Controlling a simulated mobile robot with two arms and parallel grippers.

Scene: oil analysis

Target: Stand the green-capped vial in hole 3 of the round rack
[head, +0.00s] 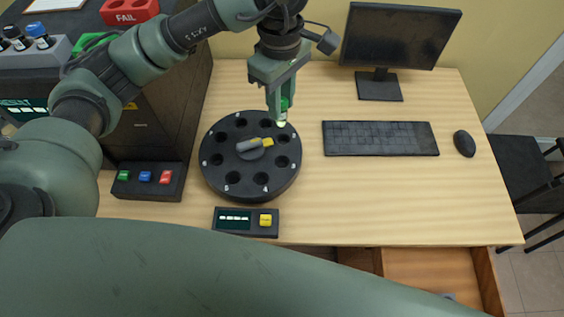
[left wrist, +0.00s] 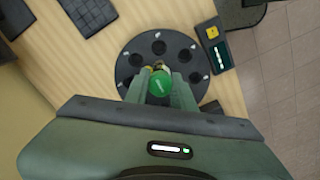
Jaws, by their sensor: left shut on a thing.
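My left gripper (head: 280,100) is shut on the green-capped vial (head: 282,118), near the upper right rim of the round rack. The vial's green cap (left wrist: 160,84) shows between the fingers in the left wrist view (left wrist: 160,92). The vial hangs roughly upright; I cannot tell whether its lower end is above or in a hole. My right gripper is not in view.
A small panel with a yellow button (head: 247,221) lies in front of the rack. A three-button box (head: 148,181) stands left of it. A keyboard (head: 380,138), monitor (head: 400,35) and mouse (head: 464,143) are to the right. An open drawer (head: 440,270) is below the table's front edge.

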